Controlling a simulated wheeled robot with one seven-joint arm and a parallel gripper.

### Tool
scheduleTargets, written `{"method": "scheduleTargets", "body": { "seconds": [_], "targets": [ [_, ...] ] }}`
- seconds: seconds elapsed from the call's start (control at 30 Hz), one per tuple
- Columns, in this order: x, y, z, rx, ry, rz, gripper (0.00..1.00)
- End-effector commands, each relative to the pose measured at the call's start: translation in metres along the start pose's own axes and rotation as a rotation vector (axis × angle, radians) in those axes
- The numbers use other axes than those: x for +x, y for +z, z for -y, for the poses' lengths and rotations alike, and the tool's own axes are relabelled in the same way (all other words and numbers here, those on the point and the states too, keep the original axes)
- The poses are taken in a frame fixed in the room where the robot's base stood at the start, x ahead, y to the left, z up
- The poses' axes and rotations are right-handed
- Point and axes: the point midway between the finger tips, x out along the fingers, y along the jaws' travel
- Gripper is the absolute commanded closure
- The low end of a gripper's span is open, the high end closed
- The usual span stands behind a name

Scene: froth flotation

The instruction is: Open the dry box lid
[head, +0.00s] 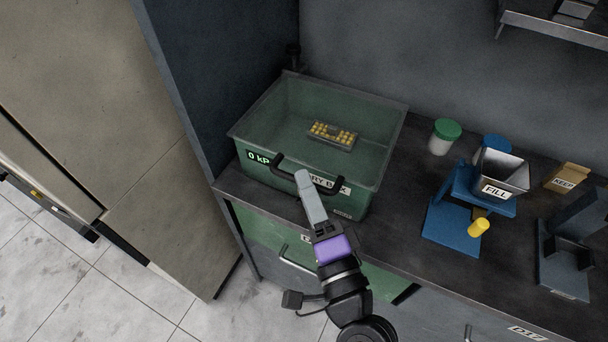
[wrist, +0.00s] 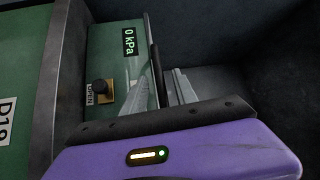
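The dry box (head: 262,172) is a green box at the back left of the bench. Its see-through lid (head: 285,112) appears to lie closed on top. A black bar handle (head: 280,167) runs along the front, and it shows upright in the wrist view (wrist: 156,70). My gripper (head: 305,182) is at the handle, its grey fingers reaching to the bar from the front. In the wrist view the fingers (wrist: 160,92) lie close beside the bar. I cannot tell whether they are clamped on it. A display on the box front reads 0 kPa (head: 258,157).
A tray of yellow pieces (head: 332,135) lies inside the box. To the right stand a green-capped jar (head: 441,140), a blue stand (head: 452,222) with a FILL container (head: 502,172), and a KEEP box (head: 566,177). A dark wall flanks the box's left.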

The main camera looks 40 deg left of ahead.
Motion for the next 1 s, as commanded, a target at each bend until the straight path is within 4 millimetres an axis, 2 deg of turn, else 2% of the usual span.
{"method": "scheduleTargets", "body": {
  "seconds": [0.17,0.47,0.67,1.0],
  "targets": [
    [0.016,0.000,0.001,-0.001,-0.001,0.000,0.66],
    [0.018,0.000,-0.001,-0.001,0.001,-0.001,0.66],
    [0.018,0.000,0.000,-0.001,0.000,-0.001,1.00],
    [0.018,0.000,-0.001,-0.001,0.001,-0.001,1.00]
  ]
}}
